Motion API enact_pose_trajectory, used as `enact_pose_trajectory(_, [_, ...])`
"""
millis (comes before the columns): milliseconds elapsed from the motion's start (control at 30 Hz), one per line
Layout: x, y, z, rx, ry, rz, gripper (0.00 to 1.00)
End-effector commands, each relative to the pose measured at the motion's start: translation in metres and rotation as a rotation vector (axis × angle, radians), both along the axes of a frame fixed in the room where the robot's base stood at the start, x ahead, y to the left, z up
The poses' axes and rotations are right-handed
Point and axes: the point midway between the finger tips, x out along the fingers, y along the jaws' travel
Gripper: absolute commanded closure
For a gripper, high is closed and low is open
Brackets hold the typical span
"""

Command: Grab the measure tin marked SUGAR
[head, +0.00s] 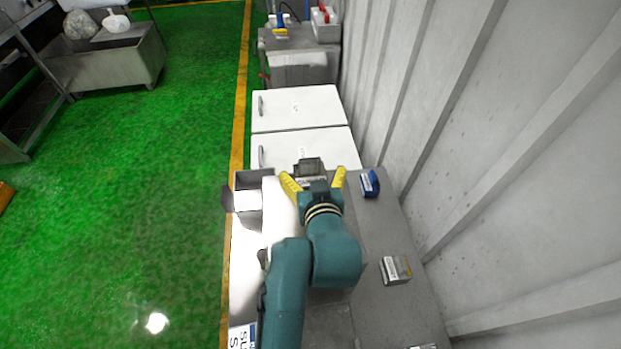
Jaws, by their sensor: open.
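My gripper (312,173) has two yellow fingers, spread wide apart. A small dark grey tin (309,165) with a pale label stands on the counter between or just beyond the fingertips. I cannot tell whether either finger touches it, and its label is too small to read. A blue tin (370,184) with a white label stands to the right of the gripper. A grey tin (395,269) with a white and yellowish label lies farther down the counter at right. Which tin is marked SUGAR cannot be read.
The grey counter top (377,225) runs along the corrugated wall (480,140) at right. White cabinets (297,108) stand beyond it. An open grey box (248,181) is at its left edge. A sign (242,337) partly reads "SU" at the bottom.

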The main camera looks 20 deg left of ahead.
Motion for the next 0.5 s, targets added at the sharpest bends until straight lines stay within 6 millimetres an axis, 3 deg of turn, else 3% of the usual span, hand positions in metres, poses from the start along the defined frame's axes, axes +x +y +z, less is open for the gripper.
enact_pose_trajectory(333, [0.039,0.027,-0.016,-0.001,0.0,0.0,0.0])
enact_pose_trajectory(500, [0.045,0.03,-0.019,-0.001,-0.002,-0.001,0.0])
